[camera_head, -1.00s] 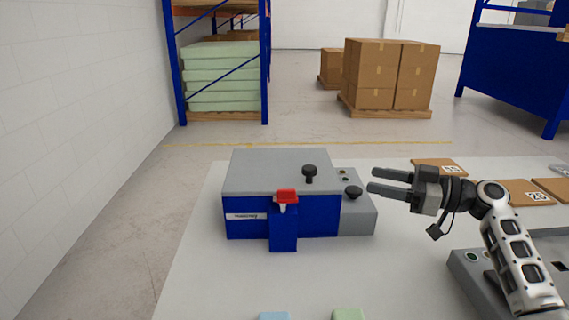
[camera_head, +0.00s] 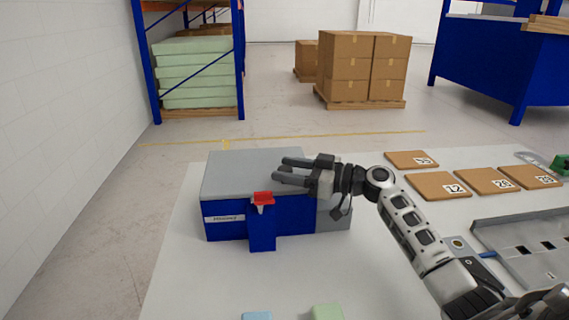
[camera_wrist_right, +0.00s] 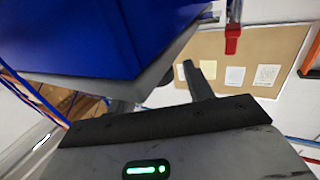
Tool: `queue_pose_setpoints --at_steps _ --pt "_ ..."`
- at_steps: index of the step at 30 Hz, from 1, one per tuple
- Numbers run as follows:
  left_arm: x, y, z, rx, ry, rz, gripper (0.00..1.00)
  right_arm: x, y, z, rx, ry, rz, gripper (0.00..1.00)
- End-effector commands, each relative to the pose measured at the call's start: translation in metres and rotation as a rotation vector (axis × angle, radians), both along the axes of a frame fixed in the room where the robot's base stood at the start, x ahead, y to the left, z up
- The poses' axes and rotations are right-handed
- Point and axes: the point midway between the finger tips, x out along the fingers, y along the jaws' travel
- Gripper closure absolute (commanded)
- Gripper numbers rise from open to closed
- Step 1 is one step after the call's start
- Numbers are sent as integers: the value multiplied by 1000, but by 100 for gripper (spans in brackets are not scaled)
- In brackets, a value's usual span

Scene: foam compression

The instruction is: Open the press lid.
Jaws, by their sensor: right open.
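The press is a blue box with a closed grey lid (camera_head: 240,170) and a labelled blue front (camera_head: 225,228), left of centre in the head view. A red latch (camera_head: 263,197) sits at the lid's front edge. My right gripper (camera_head: 279,170) is open and empty, pointing left over the right part of the lid. It hides the lid's black knob. My left gripper is not in view.
Numbered brown boards (camera_head: 438,186) lie on the table at right. A grey slotted fixture (camera_head: 530,245) stands at the right edge. Blue (camera_head: 257,316) and green (camera_head: 326,312) foam pieces sit at the front edge. The table left of the press is clear.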

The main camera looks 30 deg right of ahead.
Motion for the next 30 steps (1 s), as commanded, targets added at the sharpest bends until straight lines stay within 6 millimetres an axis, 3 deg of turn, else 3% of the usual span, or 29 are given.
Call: queue_pose_setpoints --at_steps 13,14,19,30 --pt "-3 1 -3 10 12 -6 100 10 8 0 0 0 1 48" --pt "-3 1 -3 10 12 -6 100 10 8 0 0 0 1 54" --pt "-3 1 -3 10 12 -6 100 10 8 0 0 0 1 100" --pt "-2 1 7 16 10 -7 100 12 6 14 24 54 0 100"
